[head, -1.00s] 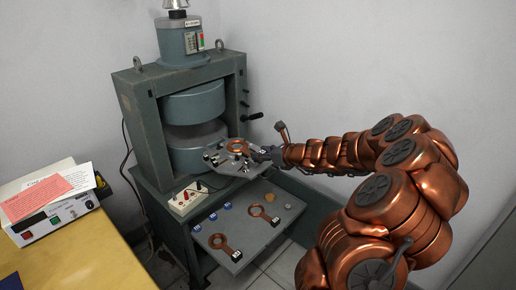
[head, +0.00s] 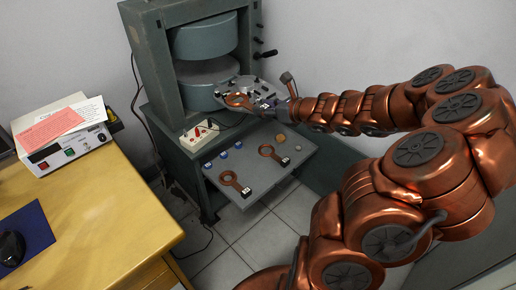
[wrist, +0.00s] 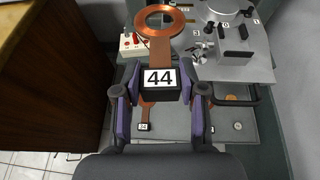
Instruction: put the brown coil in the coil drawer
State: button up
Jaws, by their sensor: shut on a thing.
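My gripper (wrist: 158,88) is shut on the black block tagged 44 at the handle end of the brown coil (wrist: 166,20). The coil's flat copper ring points away from my gripper. In the head view the coil (head: 237,101) is held at the front left of the grey upper plate, and the gripper (head: 268,104) is at its right. Below is a pulled-out grey drawer (head: 258,160) with two more brown coils on it, one at the left (head: 230,180) and one at the right (head: 270,152). In the wrist view it lies partly hidden beneath my gripper.
The upper plate (wrist: 225,68) carries clamps and small metal parts. Small blue pieces (head: 223,154) and a tan disc (head: 281,138) lie on the drawer. A white switch box (head: 198,134) stands behind it. A wooden desk (head: 95,205) is at the left. The magnet (head: 205,55) stands behind.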

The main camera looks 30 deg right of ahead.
jog(key=w+a+f+b, duration=0.3)
jog(key=a+f, duration=0.1)
jog(key=a, duration=0.1)
jog(key=s+d+f+n+g+y+b, duration=0.1)
jog(key=s+d+f+b, duration=0.15)
jog(key=f+b, duration=0.55)
jog(key=s+d+f+n+y+b, duration=0.1)
jog(key=s+f+n+y+b, duration=0.2)
jog(key=f, duration=0.8)
jog(key=s+d+f+g+b, duration=0.1)
jog(key=s+d+f+b, duration=0.15)
jog(key=f+b, duration=0.6)
jog(key=b, duration=0.3)
send_over(265, 168)
notch_tip(265, 168, down, 3)
jog(key=shift+s+r, duration=0.1)
jog(key=shift+r, duration=0.05)
notch_tip(265, 168, down, 4)
jog(key=shift+r+b, duration=0.2)
jog(key=shift+b, duration=0.75)
jog(key=shift+r, duration=0.1)
jog(key=o, duration=1.1)
jog(key=shift+o, duration=0.2)
